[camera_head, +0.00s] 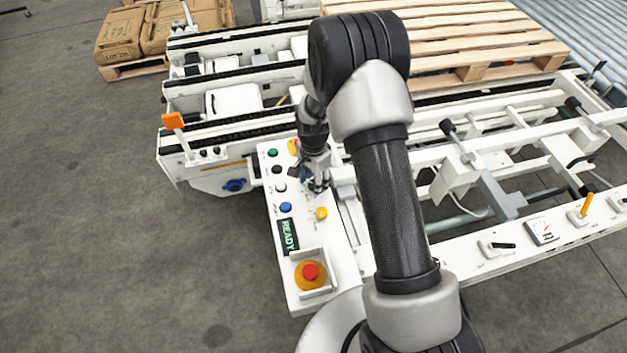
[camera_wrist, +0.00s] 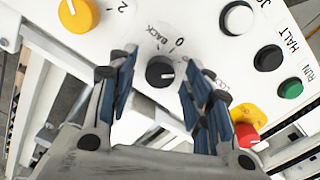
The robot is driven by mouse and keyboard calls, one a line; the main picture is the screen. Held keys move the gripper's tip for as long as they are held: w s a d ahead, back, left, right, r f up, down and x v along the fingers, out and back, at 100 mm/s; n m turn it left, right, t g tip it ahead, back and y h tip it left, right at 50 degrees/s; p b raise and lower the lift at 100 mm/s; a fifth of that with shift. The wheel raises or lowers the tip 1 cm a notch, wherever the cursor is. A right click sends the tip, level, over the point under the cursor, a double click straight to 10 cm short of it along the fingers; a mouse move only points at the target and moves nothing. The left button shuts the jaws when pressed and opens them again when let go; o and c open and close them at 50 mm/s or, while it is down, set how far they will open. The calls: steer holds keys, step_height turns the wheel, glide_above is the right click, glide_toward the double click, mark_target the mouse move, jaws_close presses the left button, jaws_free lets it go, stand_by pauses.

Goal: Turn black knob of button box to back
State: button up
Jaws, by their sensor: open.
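The button box (camera_head: 312,235) is a white panel in the head view, with several buttons and knobs.
A yellow knob (camera_wrist: 79,14) lies left of the black knob. White (camera_wrist: 237,18), black (camera_wrist: 268,58) and green (camera_wrist: 290,87) buttons lie to the right, and a red button (camera_wrist: 247,134) on yellow sits near the right finger. A red emergency stop (camera_head: 310,272) is at the box's near end.

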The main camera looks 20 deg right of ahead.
steer(key=shift+c, duration=0.2)
steer(key=c, duration=1)
